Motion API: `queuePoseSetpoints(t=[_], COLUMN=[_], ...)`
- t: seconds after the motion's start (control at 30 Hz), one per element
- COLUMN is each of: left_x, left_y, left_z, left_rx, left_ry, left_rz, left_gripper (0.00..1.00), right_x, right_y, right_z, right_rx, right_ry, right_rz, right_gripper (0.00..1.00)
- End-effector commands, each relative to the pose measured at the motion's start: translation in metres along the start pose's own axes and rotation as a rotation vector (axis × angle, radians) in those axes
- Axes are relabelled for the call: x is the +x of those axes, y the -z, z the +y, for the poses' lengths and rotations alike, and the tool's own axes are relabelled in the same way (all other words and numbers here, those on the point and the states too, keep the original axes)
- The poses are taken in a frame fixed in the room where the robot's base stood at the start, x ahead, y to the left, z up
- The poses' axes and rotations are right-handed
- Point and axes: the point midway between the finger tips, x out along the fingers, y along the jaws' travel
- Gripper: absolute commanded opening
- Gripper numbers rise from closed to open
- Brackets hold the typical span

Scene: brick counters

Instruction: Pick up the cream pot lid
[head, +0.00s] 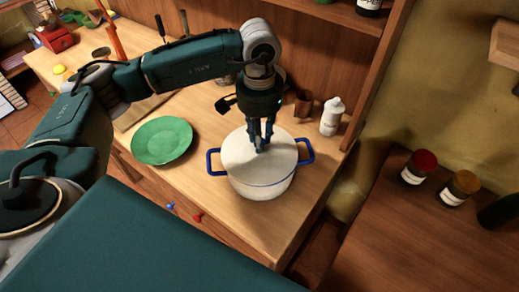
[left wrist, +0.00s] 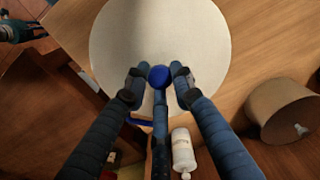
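The cream pot lid (head: 240,150) lies on the white pot (head: 262,185) with blue side handles, on the wooden counter. In the left wrist view the round lid (left wrist: 155,35) fills the upper middle, with its blue knob (left wrist: 158,76) at the near part. My left gripper (head: 262,146) points down over the lid. In the left wrist view its fingers (left wrist: 159,84) stand around the knob, very close to it. I cannot tell whether they press on it. The knob is mostly hidden by the fingers in the head view. My right gripper is not in view.
A green plate (head: 162,141) lies left of the pot. A white bottle (head: 331,117) and a small brown cup (head: 303,103) stand behind right. A wooden shelf upright (head: 378,70) rises at the right. Jars (head: 419,167) stand on a separate darker counter.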

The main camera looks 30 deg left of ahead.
Motion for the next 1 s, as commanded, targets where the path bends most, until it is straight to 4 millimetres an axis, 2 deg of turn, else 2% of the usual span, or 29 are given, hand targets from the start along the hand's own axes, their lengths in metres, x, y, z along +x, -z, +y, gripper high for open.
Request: queuePoseSetpoints(t=[0.43, 0.63, 0.77, 0.87, 1.0], left_x=[-0.002, -0.014, -0.035, -0.061, -0.108], left_y=[0.001, 0.002, 0.002, 0.002, 0.003], left_z=[0.0, 0.0, 0.0, 0.001, 0.0], left_rx=[0.0, -0.001, 0.001, 0.002, 0.0], left_ry=[0.0, -0.001, 0.0, -0.001, 0.0], left_rz=[0.002, 0.005, 0.008, 0.011, 0.011], left_gripper=[0.0, 0.0, 0.0, 0.0, 0.0], right_x=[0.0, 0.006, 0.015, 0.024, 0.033], right_y=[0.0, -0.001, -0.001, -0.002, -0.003], right_z=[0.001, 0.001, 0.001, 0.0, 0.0], right_rx=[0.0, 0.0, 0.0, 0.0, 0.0], right_ry=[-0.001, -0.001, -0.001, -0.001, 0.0], right_rz=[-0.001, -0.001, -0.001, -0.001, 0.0], right_gripper=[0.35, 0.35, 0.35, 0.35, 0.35])
